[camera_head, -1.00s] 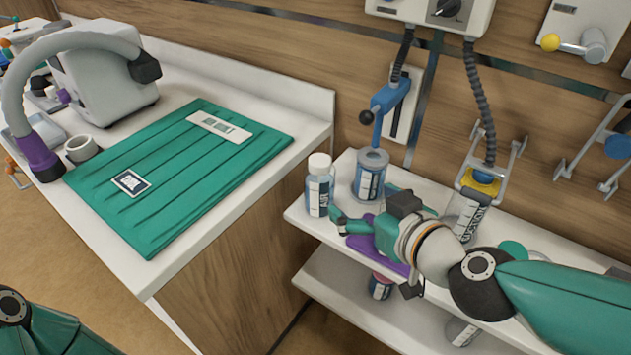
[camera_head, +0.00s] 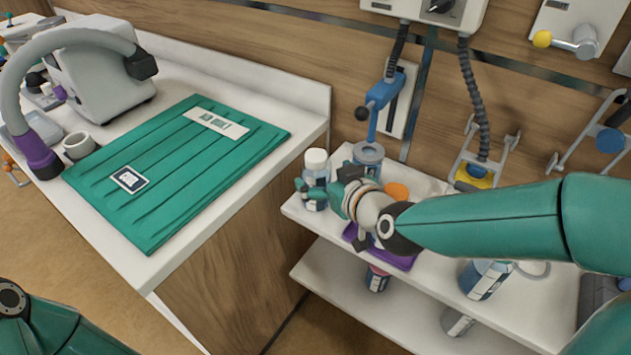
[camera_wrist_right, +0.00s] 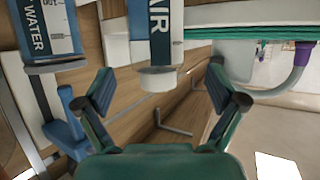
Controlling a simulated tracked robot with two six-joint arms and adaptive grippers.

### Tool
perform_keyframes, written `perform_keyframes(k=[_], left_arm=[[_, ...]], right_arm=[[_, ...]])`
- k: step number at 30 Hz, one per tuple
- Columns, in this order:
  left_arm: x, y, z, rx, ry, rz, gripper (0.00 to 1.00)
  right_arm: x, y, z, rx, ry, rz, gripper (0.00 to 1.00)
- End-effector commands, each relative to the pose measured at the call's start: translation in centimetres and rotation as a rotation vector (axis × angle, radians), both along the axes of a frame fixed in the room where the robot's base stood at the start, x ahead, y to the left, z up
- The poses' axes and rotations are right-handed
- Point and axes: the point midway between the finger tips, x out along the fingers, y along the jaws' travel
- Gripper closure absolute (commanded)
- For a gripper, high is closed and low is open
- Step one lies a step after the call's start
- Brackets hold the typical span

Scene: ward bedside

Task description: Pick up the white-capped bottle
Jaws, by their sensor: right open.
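The white-capped bottle (camera_head: 316,173) stands upright at the left end of the upper wall shelf in the head view. My right gripper (camera_head: 317,186) is open at this bottle, with a finger crossing in front of its lower body. In the right wrist view the bottle (camera_wrist_right: 155,38) appears upside down, its white cap (camera_wrist_right: 160,79) in line with the gap between the open fingers of the right gripper (camera_wrist_right: 158,88). Whether the fingers touch it cannot be told. My left gripper is out of view.
A blue-grey container (camera_head: 368,157) stands close right of the bottle; a container marked WATER (camera_wrist_right: 47,35) shows in the wrist view. A purple tray (camera_head: 400,262) lies under my right arm. The lower shelf (camera_head: 335,285) holds more bottles.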

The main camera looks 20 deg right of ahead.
Motion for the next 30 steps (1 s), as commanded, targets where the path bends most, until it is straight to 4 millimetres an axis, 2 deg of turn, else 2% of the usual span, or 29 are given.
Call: perform_keyframes(k=[9, 19, 30], left_arm=[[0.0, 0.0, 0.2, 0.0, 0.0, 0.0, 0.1], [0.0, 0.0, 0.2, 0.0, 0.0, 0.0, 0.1], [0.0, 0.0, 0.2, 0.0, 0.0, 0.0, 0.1]], right_arm=[[3.8, 0.3, -1.6, 0.0, 0.003, 0.001, 0.05], [4.5, 0.4, -1.9, -0.001, 0.001, 0.001, 0.07], [4.4, 0.4, -1.8, -0.001, 0.001, 0.001, 0.69]])
